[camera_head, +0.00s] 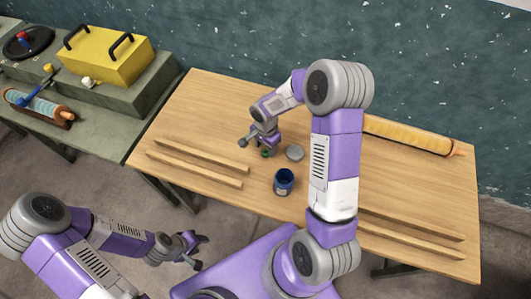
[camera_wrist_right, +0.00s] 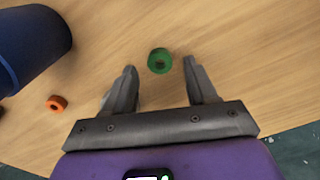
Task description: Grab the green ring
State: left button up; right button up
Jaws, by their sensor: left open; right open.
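The green ring (camera_wrist_right: 160,60) lies flat on the wooden table, seen in the right wrist view just ahead of and between the fingertips of my right gripper (camera_wrist_right: 162,72). Its fingers are spread and hold nothing. In the head view the green ring (camera_head: 265,153) shows small and partly hidden right by my right gripper (camera_head: 258,147), which reaches down over the table. My left gripper (camera_head: 198,250) is open and empty, off the front edge of the table at the lower left.
A blue cup (camera_head: 284,182) and a grey disc (camera_head: 295,153) are close by. An orange ring (camera_wrist_right: 57,103) lies near the cup. Wooden strips (camera_head: 195,168) lie at the front left. A yellow roll (camera_head: 408,135) lies at the back right. A side bench holds a yellow box (camera_head: 105,55).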

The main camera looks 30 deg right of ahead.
notch_tip(320, 180, down, 3)
jog(key=shift+w+r, duration=0.1)
jog(key=shift+r, duration=0.1)
jog(key=shift+r, duration=0.1)
jog(key=c, duration=1)
